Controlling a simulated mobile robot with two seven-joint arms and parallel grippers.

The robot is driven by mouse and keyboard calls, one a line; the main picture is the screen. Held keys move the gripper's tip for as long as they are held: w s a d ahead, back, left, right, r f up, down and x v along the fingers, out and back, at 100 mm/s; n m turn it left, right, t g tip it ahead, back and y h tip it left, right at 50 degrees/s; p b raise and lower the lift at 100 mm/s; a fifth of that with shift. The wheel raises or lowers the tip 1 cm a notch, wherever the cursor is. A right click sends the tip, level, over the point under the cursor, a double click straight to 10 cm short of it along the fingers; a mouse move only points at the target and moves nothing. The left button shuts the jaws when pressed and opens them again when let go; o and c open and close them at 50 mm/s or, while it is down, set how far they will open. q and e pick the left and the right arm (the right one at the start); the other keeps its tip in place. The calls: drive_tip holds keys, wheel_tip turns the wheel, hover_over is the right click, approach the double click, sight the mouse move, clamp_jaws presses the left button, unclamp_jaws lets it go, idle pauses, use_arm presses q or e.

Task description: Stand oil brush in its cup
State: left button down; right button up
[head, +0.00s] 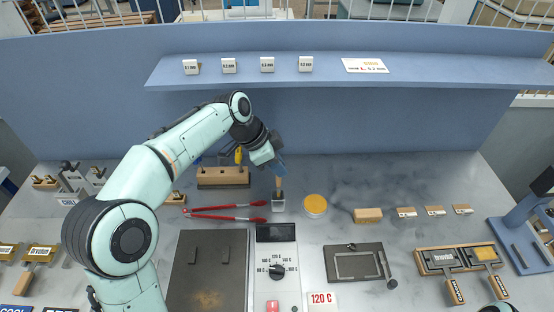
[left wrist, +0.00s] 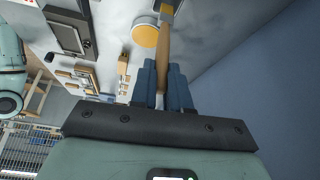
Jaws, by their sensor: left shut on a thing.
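My left gripper (head: 280,168) is at the back middle of the bench, pointing down. In the left wrist view its blue fingers (left wrist: 165,88) are shut on the wooden handle of the oil brush (left wrist: 163,48). In the head view the brush (head: 279,184) hangs below the fingers, roughly upright. Its cup (head: 278,205), a small grey square holder, is directly beneath it. The brush's lower end meets the cup's top in the picture; I cannot tell how far inside it is. My right gripper is not in view.
A yellow round pad (head: 316,205) stands just right of the cup. Red tongs (head: 228,211) lie to its left, near a wooden tool block (head: 223,177). A temperature controller (head: 277,265) is in front. A blue shelf (head: 345,72) overhangs the back.

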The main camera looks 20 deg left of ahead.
use_arm(q)
drive_tip(key=shift+f+b, duration=0.3)
drive_tip(key=shift+f, duration=0.55)
drive_tip(key=shift+f+b, duration=0.7)
drive_tip(key=shift+f, duration=0.4)
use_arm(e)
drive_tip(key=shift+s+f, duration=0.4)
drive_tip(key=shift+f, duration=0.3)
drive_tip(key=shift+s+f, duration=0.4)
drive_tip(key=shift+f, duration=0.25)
use_arm(q)
drive_tip(key=c, duration=1)
unclamp_jaws()
drive_tip(key=shift+c, duration=0.2)
drive_tip(key=p+v, duration=0.2)
drive_tip(key=v, duration=1.1)
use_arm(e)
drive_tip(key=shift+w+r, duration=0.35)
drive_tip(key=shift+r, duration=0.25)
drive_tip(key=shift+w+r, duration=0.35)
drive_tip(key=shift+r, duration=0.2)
use_arm(q)
drive_tip(key=shift+s+r, duration=0.1)
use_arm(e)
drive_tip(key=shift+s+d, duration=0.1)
